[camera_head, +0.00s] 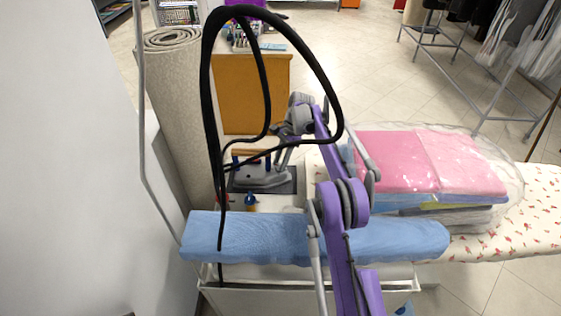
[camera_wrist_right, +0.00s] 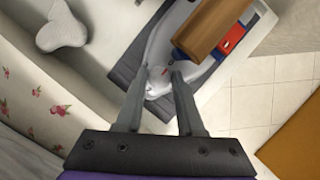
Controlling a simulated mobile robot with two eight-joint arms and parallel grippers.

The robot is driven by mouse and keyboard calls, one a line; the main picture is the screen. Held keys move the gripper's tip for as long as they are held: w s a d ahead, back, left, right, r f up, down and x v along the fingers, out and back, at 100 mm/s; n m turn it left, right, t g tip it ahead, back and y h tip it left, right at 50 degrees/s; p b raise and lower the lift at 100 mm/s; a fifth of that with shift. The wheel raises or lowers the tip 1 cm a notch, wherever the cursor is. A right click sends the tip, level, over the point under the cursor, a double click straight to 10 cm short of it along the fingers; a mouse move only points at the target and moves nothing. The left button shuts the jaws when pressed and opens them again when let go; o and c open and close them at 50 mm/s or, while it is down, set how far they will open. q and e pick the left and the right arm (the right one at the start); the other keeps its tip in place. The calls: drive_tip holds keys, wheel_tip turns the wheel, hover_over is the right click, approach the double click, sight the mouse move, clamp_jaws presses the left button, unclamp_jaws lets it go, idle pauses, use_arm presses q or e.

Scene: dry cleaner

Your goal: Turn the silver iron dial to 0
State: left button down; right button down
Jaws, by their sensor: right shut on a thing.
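The silver iron (camera_head: 262,178) rests on a dark plate behind the blue ironing board. In the right wrist view the iron (camera_wrist_right: 208,66) has a brown wooden handle with red and blue parts beside it. My right gripper (camera_head: 282,160) reaches down to the iron. In the right wrist view its fingertips (camera_wrist_right: 157,78) are on either side of a pale round dial (camera_wrist_right: 157,72) with a small red mark, and it is shut on the dial. The dial's numbers are too small to read. My left gripper is not in view.
A blue padded board (camera_head: 265,237) runs across the front. Folded pink laundry in clear plastic (camera_head: 432,162) lies on the flowered board (camera_head: 535,205) at right. A black hose (camera_head: 208,110) loops above the iron. A rolled rug (camera_head: 180,100) stands at left.

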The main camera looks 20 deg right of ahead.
drive_tip(key=c, duration=0.5)
unclamp_jaws()
use_arm(q)
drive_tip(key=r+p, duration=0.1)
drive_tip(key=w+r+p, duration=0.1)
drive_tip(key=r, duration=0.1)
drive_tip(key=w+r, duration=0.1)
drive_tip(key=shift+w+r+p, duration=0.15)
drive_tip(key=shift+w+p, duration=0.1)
drive_tip(key=shift+p, duration=0.15)
use_arm(e)
drive_tip(key=v, duration=1)
drive_tip(key=shift+w+d+r, duration=0.1)
drive_tip(key=shift+d+r, duration=0.05)
drive_tip(key=shift+r, duration=0.25)
